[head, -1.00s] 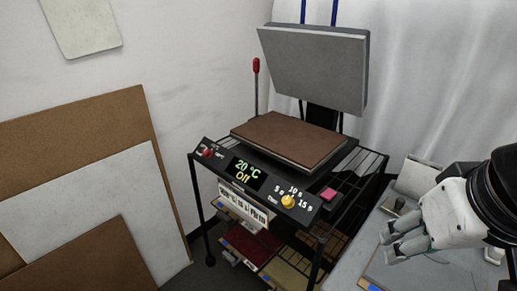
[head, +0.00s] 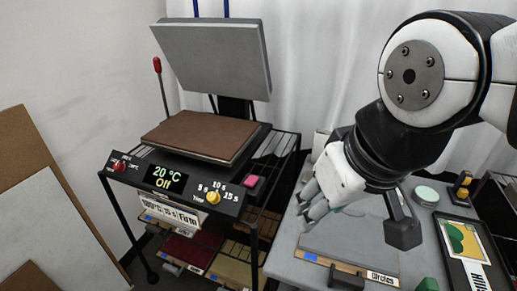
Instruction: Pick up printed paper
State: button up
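A sheet with a yellow and green print (head: 463,241) lies in a dark-framed tray (head: 487,262) at the right of the grey table; it looks like the printed paper. My gripper (head: 314,207) hangs over the left part of the table, well left of that sheet. Its grey fingers point down and left, above a flat grey board (head: 345,245). I see nothing held between them, but the angle does not show how far apart they are.
A heat press (head: 200,138) with its upper plate raised stands left of the table; its display reads 20 °C and Off. A dark block (head: 403,233), a pale green round item (head: 426,196), a yellow-and-black item (head: 462,185) and a green item (head: 427,285) are on the table.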

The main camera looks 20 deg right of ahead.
aim_at(463, 241)
jog(key=z, duration=1.9)
jog(key=k+u, duration=0.5)
